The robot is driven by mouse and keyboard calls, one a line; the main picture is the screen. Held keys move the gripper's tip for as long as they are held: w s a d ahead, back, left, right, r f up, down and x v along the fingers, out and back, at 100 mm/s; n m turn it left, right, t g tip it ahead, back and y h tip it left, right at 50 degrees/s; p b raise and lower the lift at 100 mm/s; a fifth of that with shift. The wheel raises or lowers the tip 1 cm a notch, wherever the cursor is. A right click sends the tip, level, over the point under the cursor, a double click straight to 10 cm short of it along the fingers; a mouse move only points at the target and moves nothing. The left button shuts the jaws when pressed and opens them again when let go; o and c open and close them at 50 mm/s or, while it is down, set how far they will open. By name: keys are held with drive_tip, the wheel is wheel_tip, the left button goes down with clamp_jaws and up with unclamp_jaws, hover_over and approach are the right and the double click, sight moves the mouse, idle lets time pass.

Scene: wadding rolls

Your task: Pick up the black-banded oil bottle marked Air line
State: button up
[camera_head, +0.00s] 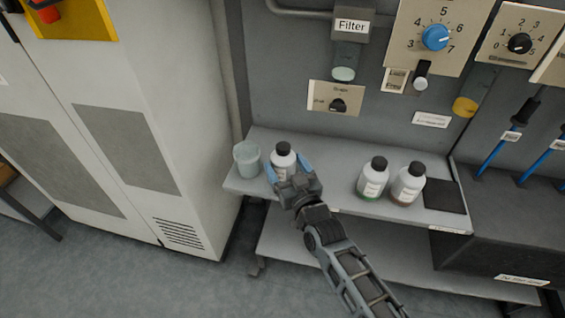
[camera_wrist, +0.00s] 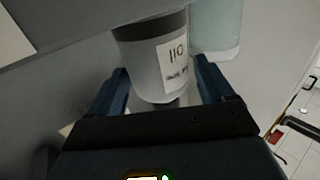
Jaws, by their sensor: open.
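A white bottle with a black cap (camera_head: 283,157) stands upright near the left end of the shelf. In the wrist view this bottle (camera_wrist: 145,62) shows a dark band near its base and an upside-down label that seems to read "Oil"; the smaller line is too blurred to read. My gripper (camera_head: 288,168) is open, with one blue finger on each side of this bottle. In the wrist view the open fingers (camera_wrist: 160,72) flank it, and I cannot tell whether they touch it. Two similar bottles stand to the right, one with a green base (camera_head: 373,180) and one with a brown base (camera_head: 408,185).
A translucent cup (camera_head: 247,160) stands close left of the bottle and shows in the wrist view (camera_wrist: 216,28). A dark flat pad (camera_head: 445,197) lies right of the bottles. A panel with dials rises behind the shelf (camera_head: 325,165). A tall cabinet (camera_head: 165,100) stands left.

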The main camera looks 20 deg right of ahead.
drive_tip(key=w, duration=0.4)
drive_tip(key=shift+d+f, duration=0.1)
drive_tip(key=c, duration=0.9)
